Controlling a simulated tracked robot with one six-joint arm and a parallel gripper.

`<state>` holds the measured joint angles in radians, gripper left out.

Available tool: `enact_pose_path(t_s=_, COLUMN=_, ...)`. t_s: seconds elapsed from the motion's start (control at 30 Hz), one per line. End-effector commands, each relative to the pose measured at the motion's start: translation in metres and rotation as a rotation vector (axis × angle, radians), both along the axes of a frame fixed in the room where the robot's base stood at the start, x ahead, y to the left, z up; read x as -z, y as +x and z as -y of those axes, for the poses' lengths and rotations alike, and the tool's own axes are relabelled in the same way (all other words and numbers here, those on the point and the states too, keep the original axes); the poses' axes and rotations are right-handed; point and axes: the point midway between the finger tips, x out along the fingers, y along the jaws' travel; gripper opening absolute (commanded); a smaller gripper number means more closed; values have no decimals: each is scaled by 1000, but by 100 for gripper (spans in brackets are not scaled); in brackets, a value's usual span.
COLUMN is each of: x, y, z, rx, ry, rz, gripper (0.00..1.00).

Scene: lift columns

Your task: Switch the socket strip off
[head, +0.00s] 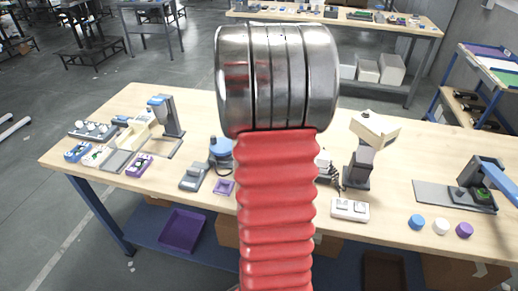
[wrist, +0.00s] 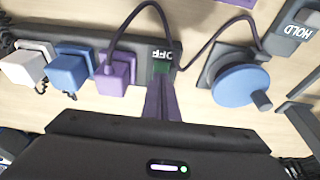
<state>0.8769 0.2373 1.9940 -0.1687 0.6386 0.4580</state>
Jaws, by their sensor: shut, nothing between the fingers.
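In the wrist view the dark socket strip (wrist: 88,50) runs along the upper left, with a white plug (wrist: 25,70), a blue plug (wrist: 68,72) and a purple plug (wrist: 116,72) in it. At its right end is a green switch (wrist: 161,68) beside an upside-down "OFF" label. My gripper (wrist: 162,88) is shut and empty, its purple-grey fingers reaching to the near edge of the switch. I cannot tell whether they touch it. In the head view my red arm hides the gripper and most of the strip; a white plug (head: 322,160) shows right of the arm.
A blue disc (wrist: 240,85) on a grey mount stands right of my fingers, with a box marked "HOLD" (wrist: 292,28) beyond. Dark cables arch over the strip. In the head view a lamp-like stand (head: 358,165) and a white switch box (head: 350,209) are right of my arm.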

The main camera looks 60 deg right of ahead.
Motion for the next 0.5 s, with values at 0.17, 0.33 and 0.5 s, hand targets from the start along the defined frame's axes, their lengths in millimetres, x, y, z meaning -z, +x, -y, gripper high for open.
enact_pose_path(t_s=0.17, x=-1, y=2, z=5, rx=1, ry=0, rz=0, gripper=0)
enact_pose_path(t_s=0.33, x=-2, y=2, z=6, rx=1, ry=0, rz=0, gripper=0)
enact_pose_path(t_s=0.5, x=-2, y=2, z=6, rx=2, ry=0, rz=1, gripper=0)
